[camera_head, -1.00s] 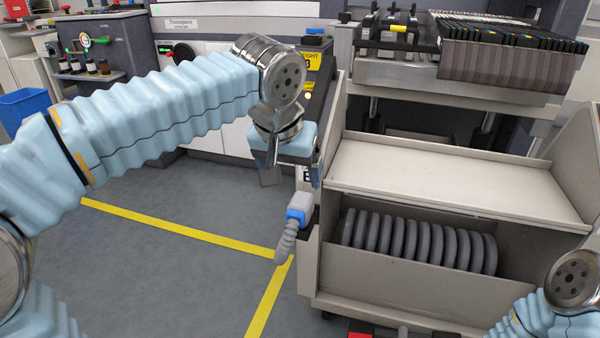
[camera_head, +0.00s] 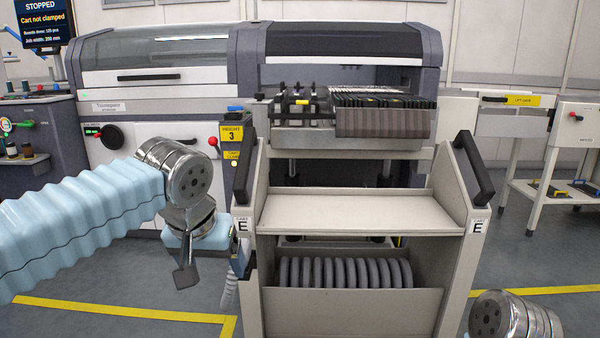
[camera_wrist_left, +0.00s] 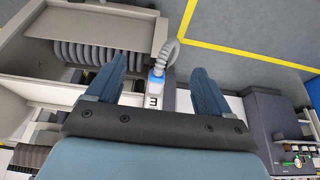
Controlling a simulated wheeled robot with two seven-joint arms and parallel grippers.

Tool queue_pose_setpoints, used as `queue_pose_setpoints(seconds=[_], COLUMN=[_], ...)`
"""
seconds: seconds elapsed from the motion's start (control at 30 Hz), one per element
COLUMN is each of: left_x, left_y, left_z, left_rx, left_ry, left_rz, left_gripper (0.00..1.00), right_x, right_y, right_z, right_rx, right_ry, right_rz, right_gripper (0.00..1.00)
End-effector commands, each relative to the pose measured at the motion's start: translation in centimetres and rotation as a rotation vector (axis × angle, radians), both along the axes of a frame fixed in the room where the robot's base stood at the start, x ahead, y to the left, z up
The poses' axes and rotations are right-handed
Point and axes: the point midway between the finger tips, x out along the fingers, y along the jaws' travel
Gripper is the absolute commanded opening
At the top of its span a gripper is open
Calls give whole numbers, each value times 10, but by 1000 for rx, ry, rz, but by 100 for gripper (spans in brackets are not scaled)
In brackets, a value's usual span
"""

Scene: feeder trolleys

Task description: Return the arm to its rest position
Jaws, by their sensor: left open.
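My left arm (camera_head: 85,220) comes in from the left, in a pale blue sleeve, bent down at a metal wrist joint. My left gripper (camera_head: 210,268) hangs open and empty in front of the trolley's left side. In the left wrist view its two blue fingers (camera_wrist_left: 159,70) are spread wide. A grey hose with a blue-collared plug (camera_wrist_left: 157,74) shows between them, on the trolley's side; I cannot tell how far beyond the fingers it is. Only part of my right arm (camera_head: 515,316) shows at the lower right; its gripper is out of view.
The beige feeder trolley (camera_head: 360,211), marked E, has a bare shelf, black handles (camera_head: 474,168) and a lower bin of grey reels (camera_head: 345,271). Feeders (camera_head: 383,120) sit above at the machine (camera_head: 160,55). A screen (camera_head: 42,22) reads "Cart not clamped". Floor shows at left and right.

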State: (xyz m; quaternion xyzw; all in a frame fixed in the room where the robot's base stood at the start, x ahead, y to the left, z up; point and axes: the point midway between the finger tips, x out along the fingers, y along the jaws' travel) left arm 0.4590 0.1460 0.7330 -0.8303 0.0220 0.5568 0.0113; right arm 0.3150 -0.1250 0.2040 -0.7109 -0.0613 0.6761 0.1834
Motion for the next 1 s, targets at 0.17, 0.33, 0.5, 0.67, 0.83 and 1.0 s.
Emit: queue_pose_setpoints(seconds=[0.17,0.33,0.5,0.67,0.83,1.0], left_x=[14,27,39,40,-3,-84], left_y=[-9,-19,-33,-45,-50,-41], left_z=[-26,-61,-119,-198,-322,-409], left_rx=[-11,-33,-78,-152,-289,-372], left_ry=[28,61,114,183,283,337], left_rz=[-28,-61,-103,-130,-90,35], left_gripper=[81,81,81,81,81,81], right_x=[1,0,0,-1,-2,-3], right_y=[0,1,2,3,5,7], right_z=[5,11,20,33,57,76], right_rx=[0,1,2,3,5,7], right_ry=[-1,-1,-1,0,0,0], right_rz=[1,2,3,5,9,13], right_gripper=[43,43,43,43,43,43])
